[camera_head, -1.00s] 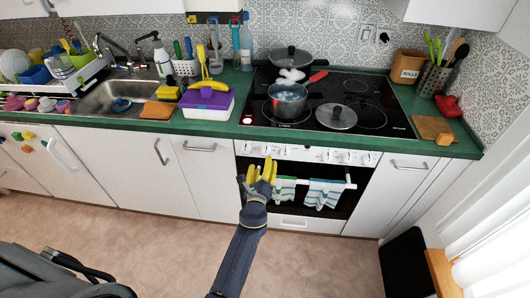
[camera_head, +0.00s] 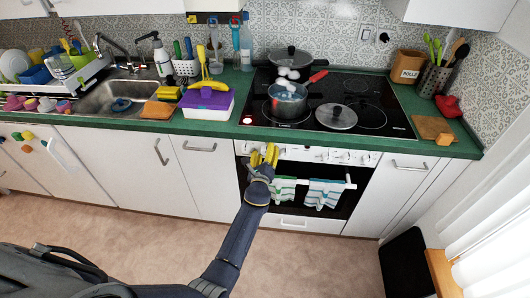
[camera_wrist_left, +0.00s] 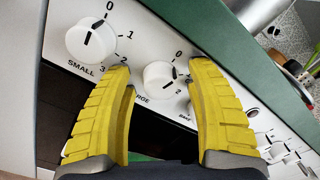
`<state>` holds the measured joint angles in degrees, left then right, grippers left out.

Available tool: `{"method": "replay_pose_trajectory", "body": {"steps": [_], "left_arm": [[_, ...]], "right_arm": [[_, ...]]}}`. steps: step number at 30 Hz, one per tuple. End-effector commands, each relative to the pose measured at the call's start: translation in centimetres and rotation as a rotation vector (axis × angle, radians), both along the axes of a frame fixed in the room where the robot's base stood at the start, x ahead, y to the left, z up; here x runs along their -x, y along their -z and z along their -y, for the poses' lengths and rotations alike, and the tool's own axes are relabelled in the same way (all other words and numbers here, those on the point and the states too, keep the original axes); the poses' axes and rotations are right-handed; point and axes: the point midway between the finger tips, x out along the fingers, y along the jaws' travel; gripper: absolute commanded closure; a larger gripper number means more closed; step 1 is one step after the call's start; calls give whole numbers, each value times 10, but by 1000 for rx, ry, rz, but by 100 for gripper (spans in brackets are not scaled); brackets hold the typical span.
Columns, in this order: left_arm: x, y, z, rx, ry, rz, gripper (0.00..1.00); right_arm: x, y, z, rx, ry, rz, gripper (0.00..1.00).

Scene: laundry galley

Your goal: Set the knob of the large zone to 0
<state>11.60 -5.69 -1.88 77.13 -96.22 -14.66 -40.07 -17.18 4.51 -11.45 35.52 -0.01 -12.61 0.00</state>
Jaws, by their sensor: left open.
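The knob of the large zone (camera_wrist_left: 160,80) is a white round knob on the white oven panel. In the left wrist view its label is partly hidden, ending in "RGE". My left gripper (camera_head: 263,156) has yellow fingers. It is open in front of the panel, with the fingertips (camera_wrist_left: 160,75) on either side of this knob; I cannot tell if they touch it. The knob labelled SMALL (camera_wrist_left: 90,42) is to the left, its mark near 0. My right gripper is not in view.
More knobs line the oven panel (camera_head: 330,155) to the right. Striped towels (camera_head: 323,193) hang on the oven rail just below. Above, a steaming pot (camera_head: 287,101) and a lid (camera_head: 337,117) stand on the black hob (camera_head: 373,92). The floor in front is clear.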

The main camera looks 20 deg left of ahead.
Motion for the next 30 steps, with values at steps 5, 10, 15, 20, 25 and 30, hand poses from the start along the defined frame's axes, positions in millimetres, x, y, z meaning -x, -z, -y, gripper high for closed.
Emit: {"method": "replay_pose_trajectory", "body": {"steps": [5, 10, 15, 20, 25, 30], "left_arm": [[0, 0, 0, 0, 0, 0, 56], [0, 0, 0, 0, 0, 0, 76], [0, 0, 0, 0, 0, 0, 96], [0, 0, 0, 0, -1, 1, 100], [0, -1, -1, 25, -1, 6, 100], [0, -1, -1, 153, 1, 28, 100]], "right_arm": [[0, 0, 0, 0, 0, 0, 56], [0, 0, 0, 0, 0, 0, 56], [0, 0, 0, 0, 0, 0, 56], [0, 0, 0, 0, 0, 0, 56], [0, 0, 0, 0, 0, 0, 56], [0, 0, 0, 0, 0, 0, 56]]}}
